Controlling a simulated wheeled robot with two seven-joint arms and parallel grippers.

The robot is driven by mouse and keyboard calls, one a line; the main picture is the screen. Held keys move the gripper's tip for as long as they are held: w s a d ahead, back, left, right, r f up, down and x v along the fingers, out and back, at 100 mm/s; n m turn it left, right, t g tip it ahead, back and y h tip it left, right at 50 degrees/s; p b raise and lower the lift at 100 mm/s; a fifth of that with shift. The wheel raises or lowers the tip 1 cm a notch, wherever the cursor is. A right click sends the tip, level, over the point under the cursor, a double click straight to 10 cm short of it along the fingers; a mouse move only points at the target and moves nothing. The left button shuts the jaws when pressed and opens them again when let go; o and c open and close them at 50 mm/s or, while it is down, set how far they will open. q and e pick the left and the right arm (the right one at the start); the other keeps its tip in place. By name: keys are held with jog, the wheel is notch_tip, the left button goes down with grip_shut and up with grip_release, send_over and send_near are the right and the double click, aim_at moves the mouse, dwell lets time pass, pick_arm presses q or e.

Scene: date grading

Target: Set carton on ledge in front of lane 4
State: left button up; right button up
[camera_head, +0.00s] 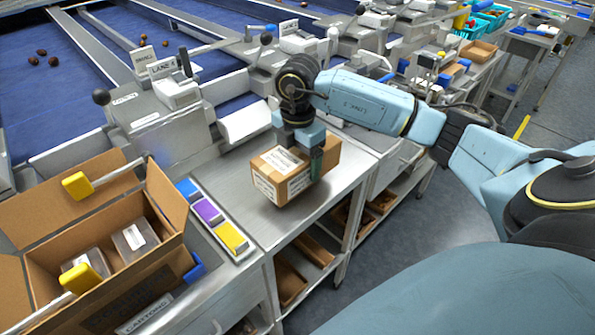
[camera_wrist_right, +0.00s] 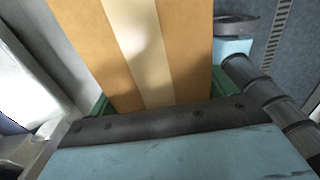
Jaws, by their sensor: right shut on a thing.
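A small brown cardboard carton (camera_head: 272,188) with white labels is held at the metal ledge (camera_head: 232,185). My right gripper (camera_head: 300,150) is shut on it from above, with one green finger against its right side. The carton looks upright; I cannot tell whether its bottom touches the ledge. In the right wrist view the carton (camera_wrist_right: 185,50), with a pale tape strip, fills the space between the green fingers. A small sign reading LANE (camera_head: 161,68) stands on the machine at left; its number is not clear. My left gripper is out of view.
Blue belts with a few dates run behind. Shelves with brown trays sit under the ledge.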

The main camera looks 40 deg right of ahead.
jog(key=shift+w+f, duration=0.1)
jog(key=shift+f, duration=0.5)
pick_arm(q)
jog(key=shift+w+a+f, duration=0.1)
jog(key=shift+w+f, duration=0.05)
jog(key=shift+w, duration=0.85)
pick_arm(e)
jog(key=shift+f, duration=1.4)
jog(key=shift+f, duration=0.2)
jog(key=o, duration=1.5)
jog(key=shift+c, duration=0.2)
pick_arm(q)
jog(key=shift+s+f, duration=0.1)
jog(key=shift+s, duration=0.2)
pick_arm(e)
jog(key=shift+r, duration=0.1)
